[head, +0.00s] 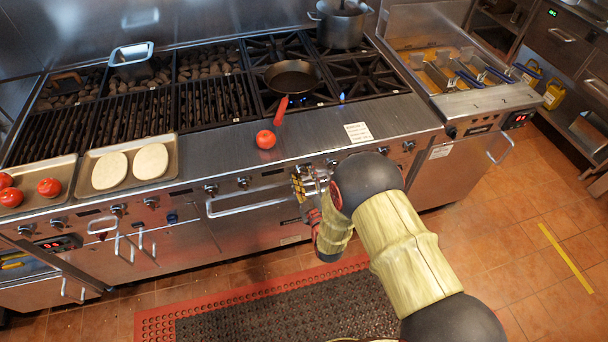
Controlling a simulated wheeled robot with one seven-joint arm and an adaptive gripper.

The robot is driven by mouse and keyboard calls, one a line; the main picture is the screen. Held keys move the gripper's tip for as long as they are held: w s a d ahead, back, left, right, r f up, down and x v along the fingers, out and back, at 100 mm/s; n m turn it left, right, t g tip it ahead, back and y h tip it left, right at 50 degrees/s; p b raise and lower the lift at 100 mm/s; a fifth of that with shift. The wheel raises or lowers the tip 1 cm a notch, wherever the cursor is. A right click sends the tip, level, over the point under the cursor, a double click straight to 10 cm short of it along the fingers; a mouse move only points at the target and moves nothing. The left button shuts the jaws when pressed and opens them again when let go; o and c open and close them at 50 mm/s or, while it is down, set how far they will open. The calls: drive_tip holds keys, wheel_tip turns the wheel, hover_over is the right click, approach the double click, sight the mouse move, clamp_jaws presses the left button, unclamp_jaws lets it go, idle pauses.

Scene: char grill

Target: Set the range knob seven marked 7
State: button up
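A row of metal knobs runs along the front panel of the range (330,130). The number 7 cannot be read on any knob at this size. One knob (304,168) sits directly above my gripper (303,188), and another knob (332,163) is just to its right. My gripper is at the front panel, right of the long oven handle, with its fingers towards the panel. My wrist and arm hide part of the panel there. I cannot tell whether the fingers touch a knob or are open or shut. More knobs (243,182) show to the left.
The oven handle (233,203) juts out left of my gripper. A pan (291,77) with a red handle sits on a burner, and a tomato (265,139) lies on the front ledge. Trays (168,173) stand at the left, a fryer (465,90) at the right. A mat (290,305) covers the floor.

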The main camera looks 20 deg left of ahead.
drive_tip(key=shift+o, duration=1.4)
drive_tip(key=shift+d, duration=0.1)
drive_tip(key=v, duration=1.2)
